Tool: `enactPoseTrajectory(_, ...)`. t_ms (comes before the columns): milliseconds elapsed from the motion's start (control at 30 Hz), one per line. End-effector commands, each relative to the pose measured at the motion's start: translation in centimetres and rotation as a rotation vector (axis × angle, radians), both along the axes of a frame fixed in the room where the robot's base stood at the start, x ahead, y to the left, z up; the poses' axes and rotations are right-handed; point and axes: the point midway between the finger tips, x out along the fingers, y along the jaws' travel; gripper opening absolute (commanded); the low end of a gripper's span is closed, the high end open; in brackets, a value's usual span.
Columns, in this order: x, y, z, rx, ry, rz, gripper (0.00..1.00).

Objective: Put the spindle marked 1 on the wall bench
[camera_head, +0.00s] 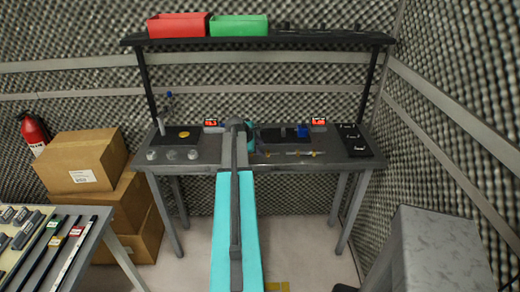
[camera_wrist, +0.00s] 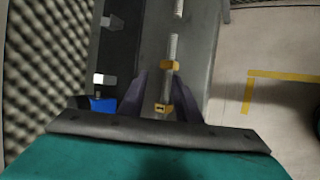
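The wall bench (camera_head: 215,157) is a grey table against the back foam wall. A thin metal spindle (camera_wrist: 173,46) with orange-yellow collars lies along the bench top, and it also shows in the head view (camera_head: 295,153). The near collar (camera_wrist: 163,108) has a dark mark that is too small to read for sure. My gripper (camera_wrist: 163,85) is over the bench, its two dark fingers apart on either side of the spindle's near part. I cannot tell how far the fingertips are above the bench. In the head view my arm hides most of the gripper.
A blue item (camera_wrist: 103,104) is close to the left finger. A black tray (camera_head: 355,141) is at the bench's right end, and small round metal parts (camera_head: 171,155) are on the left. A shelf (camera_head: 340,39) with red and green bins overhangs. Boxes (camera_head: 85,160) stand left.

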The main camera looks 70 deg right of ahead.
Motion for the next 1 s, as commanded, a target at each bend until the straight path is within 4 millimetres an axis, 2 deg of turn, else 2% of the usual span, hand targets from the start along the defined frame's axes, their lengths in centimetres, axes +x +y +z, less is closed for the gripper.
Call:
enactPoseTrajectory(700, 1.6, 5.8, 7.0, -0.003, -0.002, 0.001, 0.31)
enactPoseTrajectory(1000, 2.0, 7.2, 8.9, -0.002, -0.001, 0.001, 0.31)
